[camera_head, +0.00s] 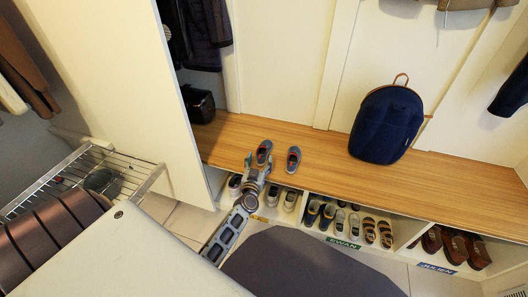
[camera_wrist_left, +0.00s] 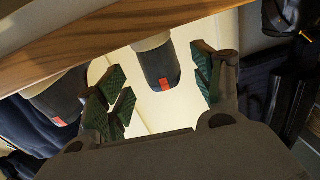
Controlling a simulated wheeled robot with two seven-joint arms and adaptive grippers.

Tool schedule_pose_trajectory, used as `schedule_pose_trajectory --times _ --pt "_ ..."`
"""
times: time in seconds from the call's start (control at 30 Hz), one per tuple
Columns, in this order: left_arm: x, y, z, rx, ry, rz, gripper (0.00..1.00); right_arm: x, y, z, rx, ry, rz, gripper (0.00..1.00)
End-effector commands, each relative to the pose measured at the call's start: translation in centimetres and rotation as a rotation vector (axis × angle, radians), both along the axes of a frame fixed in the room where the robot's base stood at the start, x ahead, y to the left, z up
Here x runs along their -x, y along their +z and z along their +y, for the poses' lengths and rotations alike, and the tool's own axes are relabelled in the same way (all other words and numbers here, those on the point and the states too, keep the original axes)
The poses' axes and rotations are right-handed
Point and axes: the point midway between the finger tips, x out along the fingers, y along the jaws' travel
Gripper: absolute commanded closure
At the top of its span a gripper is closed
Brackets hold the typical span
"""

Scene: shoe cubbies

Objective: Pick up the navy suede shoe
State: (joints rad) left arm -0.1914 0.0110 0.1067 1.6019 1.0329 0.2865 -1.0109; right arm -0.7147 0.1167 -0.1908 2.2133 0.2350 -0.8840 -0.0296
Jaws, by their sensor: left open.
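Two dark blue-grey shoes with red marks stand side by side on the wooden bench: the left shoe (camera_head: 264,150) and the right shoe (camera_head: 293,158). I take one of this pair for the navy suede shoe; the suede is not clear. My left gripper (camera_head: 257,163) is at the left shoe, at the bench's front edge. In the left wrist view its open fingers (camera_wrist_left: 160,88) stand on both sides of a dark shoe end with a red tab (camera_wrist_left: 158,68), with gaps on each side. The other shoe (camera_wrist_left: 55,103) is partly behind the left fingers. My right gripper is not in view.
The wooden bench (camera_head: 450,185) is clear between the shoes and a navy backpack (camera_head: 387,124). Cubbies below hold several shoes, including a blue pair (camera_head: 320,212). A white partition (camera_head: 165,110) rises at the bench's left end, and a wire rack (camera_head: 125,172) stands left.

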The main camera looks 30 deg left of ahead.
Motion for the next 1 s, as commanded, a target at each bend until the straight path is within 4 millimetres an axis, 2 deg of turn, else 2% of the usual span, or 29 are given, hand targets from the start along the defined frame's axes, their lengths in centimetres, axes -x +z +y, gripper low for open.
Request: schedule_pose_trajectory --times 0.2,0.3,0.53,1.0 --pt "-2.0 0.3 0.8 0.001 0.001 -0.004 0.33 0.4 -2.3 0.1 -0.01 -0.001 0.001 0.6" --pt "-2.8 0.2 1.1 0.0 0.001 -0.001 0.33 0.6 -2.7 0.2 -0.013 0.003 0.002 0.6" --pt "-3.8 0.3 1.5 -0.001 0.0 -0.001 0.33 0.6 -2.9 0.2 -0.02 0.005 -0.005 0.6" --pt "-3.9 0.4 1.5 0.0 0.0 0.0 0.33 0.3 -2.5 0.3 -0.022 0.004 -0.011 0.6"
